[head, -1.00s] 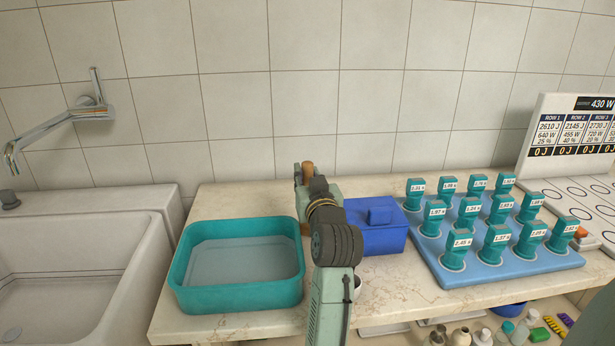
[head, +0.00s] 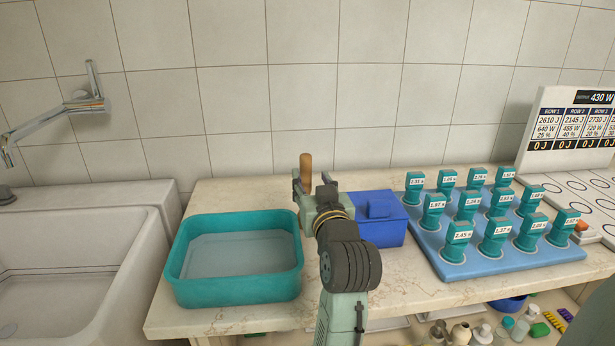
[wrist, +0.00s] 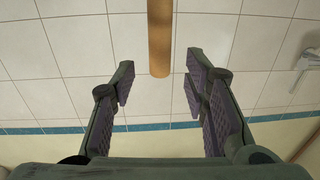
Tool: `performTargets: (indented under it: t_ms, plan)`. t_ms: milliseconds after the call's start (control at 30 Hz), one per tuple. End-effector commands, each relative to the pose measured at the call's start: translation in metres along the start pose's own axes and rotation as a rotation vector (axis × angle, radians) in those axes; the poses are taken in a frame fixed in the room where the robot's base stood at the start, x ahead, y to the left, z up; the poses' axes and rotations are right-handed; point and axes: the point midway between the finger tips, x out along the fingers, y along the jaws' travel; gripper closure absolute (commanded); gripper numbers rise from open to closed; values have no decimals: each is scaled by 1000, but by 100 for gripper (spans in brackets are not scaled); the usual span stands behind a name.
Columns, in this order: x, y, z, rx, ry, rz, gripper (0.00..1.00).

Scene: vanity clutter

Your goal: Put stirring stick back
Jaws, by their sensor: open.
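The stirring stick, a round brown wooden rod (head: 306,171), stands upright at the back of the counter just behind my gripper in the head view. Its lower part is hidden by my gripper. In the wrist view the rod (wrist: 160,38) comes in from the top edge, its end in line with the gap between my fingers. My gripper (head: 311,183) is open, with nothing between the fingers. In the wrist view the fingertips (wrist: 158,72) are spread wide on either side of the rod's end and do not visibly touch it.
A teal basin of water (head: 173,275) stands left of my arm. A blue lidded box (head: 385,232) is close on the right. Further right, a blue rack (head: 480,270) holds several labelled teal blocks. A tiled wall (head: 240,100) rises behind, and a sink (head: 70,285) is at the far left.

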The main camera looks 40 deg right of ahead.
Motion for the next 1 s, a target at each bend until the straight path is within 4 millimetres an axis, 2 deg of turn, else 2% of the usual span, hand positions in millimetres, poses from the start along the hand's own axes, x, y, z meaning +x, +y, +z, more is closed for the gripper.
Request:
performTargets:
  t_ms: [100, 300, 600, 667, 767, 867, 933, 967, 1000]
  plan:
    - [-24, 0, 2, -2, 3, 2, 59]
    - [-46, 0, 0, 0, 1, 1, 59]
    - [-50, 0, 0, 0, 0, -1, 59]
    - [-48, -6, -2, -2, 7, -11, 59]
    - [-39, -40, -14, -9, 47, -66, 59]
    - [-29, -107, -36, -15, 133, -172, 59]
    - [-30, -171, -58, -11, 217, -275, 59]
    - [-34, -201, -68, -6, 257, -324, 59]
    - [-42, -239, -82, 5, 313, -387, 59]
